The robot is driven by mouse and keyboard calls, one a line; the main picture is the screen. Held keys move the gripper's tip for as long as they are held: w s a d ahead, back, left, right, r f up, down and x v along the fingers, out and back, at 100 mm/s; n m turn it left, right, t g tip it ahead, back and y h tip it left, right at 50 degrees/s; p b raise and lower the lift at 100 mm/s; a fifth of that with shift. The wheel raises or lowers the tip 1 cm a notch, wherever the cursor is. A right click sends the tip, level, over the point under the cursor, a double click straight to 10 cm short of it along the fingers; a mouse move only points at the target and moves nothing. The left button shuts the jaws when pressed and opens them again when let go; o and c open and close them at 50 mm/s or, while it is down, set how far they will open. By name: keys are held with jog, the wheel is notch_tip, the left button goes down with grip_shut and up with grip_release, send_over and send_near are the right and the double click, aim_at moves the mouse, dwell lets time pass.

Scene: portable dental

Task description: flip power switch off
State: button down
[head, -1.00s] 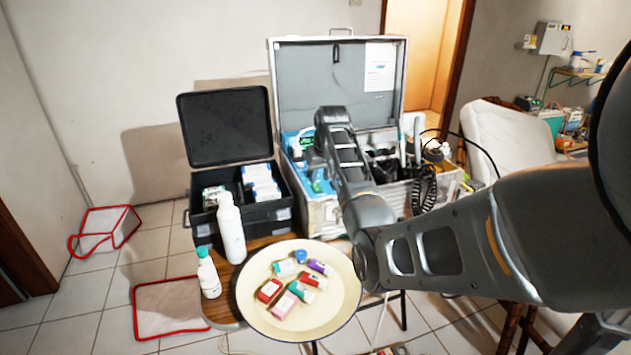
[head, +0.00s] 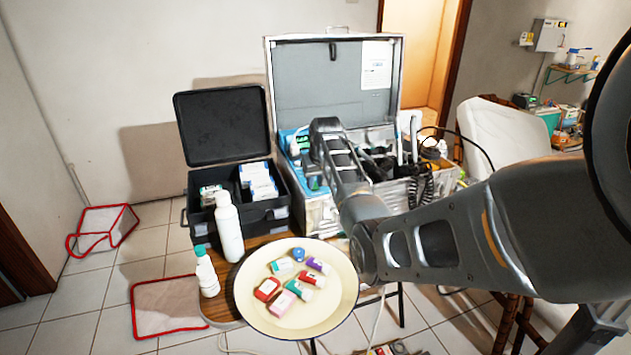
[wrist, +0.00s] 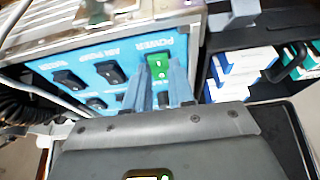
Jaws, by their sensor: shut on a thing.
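The green power switch (wrist: 158,65) sits on the blue panel (wrist: 125,66) of the metal case, under the POWER lettering, in the wrist view. Small pale marks show on its face; I cannot tell which way its rocker is tipped. My gripper (wrist: 160,75) has its two fingers at either side of the switch, shut on it. Two black rocker switches (wrist: 110,72) sit to the left on the same panel. In the head view the blue panel (head: 290,152) shows only partly, and my arm hides the fingers and the power switch.
The open metal case (head: 318,214) stands on the table with its lid (head: 335,90) up. A black box (head: 255,222) holding small cartons is close on its left. White bottles (head: 228,228) and a round plate (head: 335,318) with several small packets are in front.

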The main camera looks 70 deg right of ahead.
aim_at(316, 188)
jog(key=shift+w+d+r+g+y, duration=0.15)
jog(key=shift+w+d+g+y, duration=0.1)
jog(key=shift+g+y, duration=0.3)
jog(key=shift+g+y+b, duration=0.35)
jog(key=shift+y, duration=0.3)
jog(key=c, duration=1.2)
grip_release()
jog(key=shift+c, duration=0.2)
notch_tip(316, 188, up, 8)
jog(key=shift+s+a+b, duration=0.3)
jog(key=shift+a+b, duration=0.05)
jog(key=shift+b, duration=0.05)
